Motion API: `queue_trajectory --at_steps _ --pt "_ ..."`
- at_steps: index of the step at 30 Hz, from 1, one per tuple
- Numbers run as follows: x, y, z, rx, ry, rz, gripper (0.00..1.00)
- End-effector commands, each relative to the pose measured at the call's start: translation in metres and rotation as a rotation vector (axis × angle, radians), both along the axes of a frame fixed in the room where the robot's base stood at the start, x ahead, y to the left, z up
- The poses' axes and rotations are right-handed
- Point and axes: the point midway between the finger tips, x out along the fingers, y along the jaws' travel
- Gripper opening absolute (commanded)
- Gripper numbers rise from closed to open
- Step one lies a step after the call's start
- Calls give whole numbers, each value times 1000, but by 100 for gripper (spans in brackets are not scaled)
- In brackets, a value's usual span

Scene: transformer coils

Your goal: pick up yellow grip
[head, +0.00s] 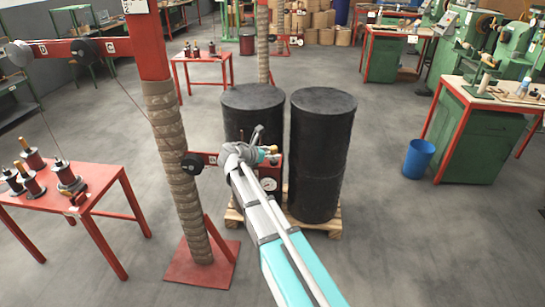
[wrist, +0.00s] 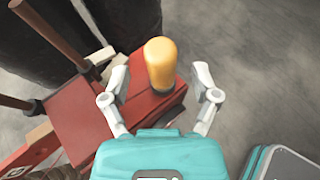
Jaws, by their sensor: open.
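The yellow grip (wrist: 160,62) stands up from the top of a red box (wrist: 100,110) in the wrist view, with a rounded end facing the camera. My gripper (wrist: 159,82) is open, with one finger to the left of the grip and one to the right. Gaps show on both sides, and no contact is visible. The grip's lower end is partly out of sight. In the head view my gripper (head: 264,153) is above the red box (head: 270,172), and the grip is too small there to make out clearly.
Two black drums (head: 322,150) stand behind the red box on a wooden pallet (head: 322,223). Brown-handled rods (wrist: 55,35) rise close to the left finger. A red post wrapped in rope (head: 180,170) stands to the left. A blue bin (head: 418,158) stands at right on open floor.

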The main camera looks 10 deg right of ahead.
Motion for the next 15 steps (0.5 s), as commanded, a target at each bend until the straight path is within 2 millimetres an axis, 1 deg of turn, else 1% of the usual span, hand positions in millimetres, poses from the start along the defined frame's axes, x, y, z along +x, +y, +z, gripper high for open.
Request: queue_trajectory --at_steps 1,6,15 --pt "4 -6 -5 0 0 -2 78" --pt "11 -16 -9 0 0 -1 78" --pt "11 -18 -8 0 0 0 78"
